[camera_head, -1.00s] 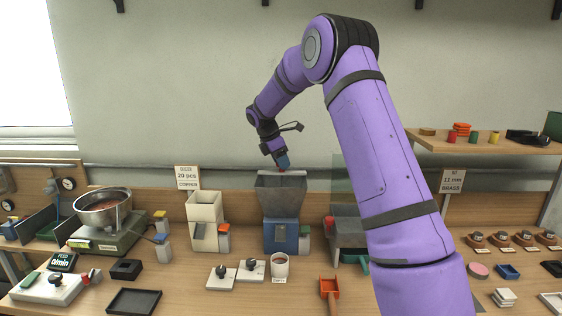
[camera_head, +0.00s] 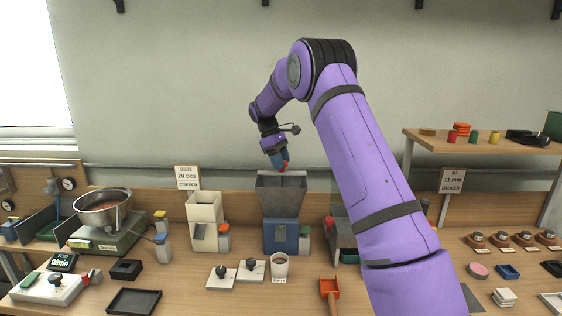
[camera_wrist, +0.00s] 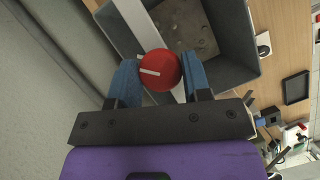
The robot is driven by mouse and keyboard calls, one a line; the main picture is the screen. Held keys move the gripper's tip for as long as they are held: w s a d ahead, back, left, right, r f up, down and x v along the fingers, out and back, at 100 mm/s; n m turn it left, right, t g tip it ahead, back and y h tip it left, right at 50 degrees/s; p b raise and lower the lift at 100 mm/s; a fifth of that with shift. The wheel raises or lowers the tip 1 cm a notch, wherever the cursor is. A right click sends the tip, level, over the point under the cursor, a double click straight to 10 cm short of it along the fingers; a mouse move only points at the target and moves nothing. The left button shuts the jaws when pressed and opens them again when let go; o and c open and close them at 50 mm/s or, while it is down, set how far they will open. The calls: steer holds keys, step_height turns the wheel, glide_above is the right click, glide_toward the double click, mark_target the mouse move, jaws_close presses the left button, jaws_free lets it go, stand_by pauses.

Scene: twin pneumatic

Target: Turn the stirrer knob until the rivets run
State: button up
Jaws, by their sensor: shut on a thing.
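The red stirrer knob (camera_wrist: 160,70) has a white pointer mark, lying roughly level and pointing left in the wrist view. It sits on a pale crossbar (camera_wrist: 142,28) over the grey hopper (camera_head: 281,200). My gripper (camera_wrist: 160,80) has its blue fingers on either side of the knob and is shut on it. In the head view my gripper (camera_head: 280,160) is just above the hopper, with a bit of red showing at the fingers. The hopper stands on a blue feeder base (camera_head: 281,237). In the wrist view the hopper's inside looks grey; I cannot make out moving rivets.
A cream dispenser (camera_head: 204,215) stands left of the hopper, and a grey machine (camera_head: 340,228) stands right of it, partly behind my arm. A white cup (camera_head: 280,266) stands in front. A metal bowl (camera_head: 103,207) is at the left. The wall is behind.

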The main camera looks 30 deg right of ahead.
steer(key=m+y, duration=0.1)
steer(key=m, duration=0.2)
steer(key=shift+m, duration=0.4)
steer(key=m+y, duration=0.1)
steer(key=m, duration=0.1)
steer(key=m+y, duration=0.1)
steer(key=m, duration=0.1)
steer(key=shift+d+m+g, duration=0.15)
steer(key=shift+m+g, duration=0.15)
steer(key=m+y, duration=0.1)
steer(key=m, duration=0.3)
steer(key=shift+y, duration=0.4)
steer(key=shift+m+t+y, duration=0.5)
steer(key=shift+m+t, duration=0.1)
steer(key=shift+m, duration=1.4)
steer(key=o, duration=0.9)
steer(key=v, duration=1)
steer(key=shift+d+r, duration=0.2)
steer(key=shift+r, duration=0.2)
